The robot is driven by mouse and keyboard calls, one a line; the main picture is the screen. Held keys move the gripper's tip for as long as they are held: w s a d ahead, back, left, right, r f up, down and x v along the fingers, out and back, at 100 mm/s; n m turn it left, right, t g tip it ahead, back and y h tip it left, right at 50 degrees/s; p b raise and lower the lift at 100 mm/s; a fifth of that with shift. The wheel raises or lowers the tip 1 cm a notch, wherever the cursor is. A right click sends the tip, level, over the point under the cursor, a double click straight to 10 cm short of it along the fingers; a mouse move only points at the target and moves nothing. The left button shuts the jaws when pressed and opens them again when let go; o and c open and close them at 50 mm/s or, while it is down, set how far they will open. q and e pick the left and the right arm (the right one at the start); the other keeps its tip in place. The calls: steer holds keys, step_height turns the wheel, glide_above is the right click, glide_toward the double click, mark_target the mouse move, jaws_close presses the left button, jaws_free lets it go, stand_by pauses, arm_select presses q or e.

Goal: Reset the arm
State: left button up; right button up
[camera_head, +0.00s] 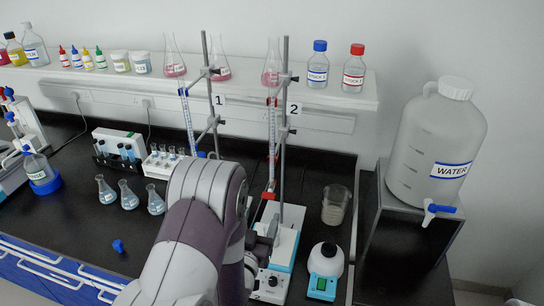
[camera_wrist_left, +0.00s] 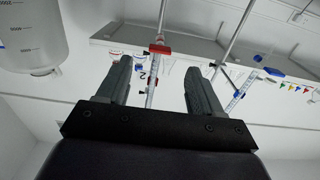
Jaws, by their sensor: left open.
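My left arm (camera_head: 200,225) comes up from the bottom middle in the head view and hides part of the bench. My left gripper (camera_head: 264,238) is mostly hidden behind the arm, near burette stand 2 (camera_head: 281,150). In the left wrist view its two dark fingers (camera_wrist_left: 158,65) are spread apart with nothing held between them. The burette (camera_wrist_left: 152,78) with a red clamp shows beyond the gap, apart from the fingers. My right gripper is in neither view.
The white stirrer base (camera_head: 283,246) of stand 2 is close by the gripper. A round-topped device (camera_head: 325,262) and a beaker (camera_head: 335,205) stand to its right. Several small flasks (camera_head: 128,195) stand to the left. A water tank (camera_head: 437,140) stands at right.

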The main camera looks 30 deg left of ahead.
arm_select(q)
steer(key=v, duration=0.5)
steer(key=w+d+f+m+g+h+b, duration=0.1)
steer(key=w+d+f+g+h, duration=0.25)
steer(key=f+g, duration=0.25)
steer(key=s+d+m+g, duration=0.1)
steer(key=s+d+g, duration=0.4)
steer(key=s+g, duration=0.4)
steer(key=shift+s+r+m+g+h+b, duration=0.3)
steer(key=shift+s+m+g+h+b, duration=0.1)
steer(key=shift+g+h, duration=0.1)
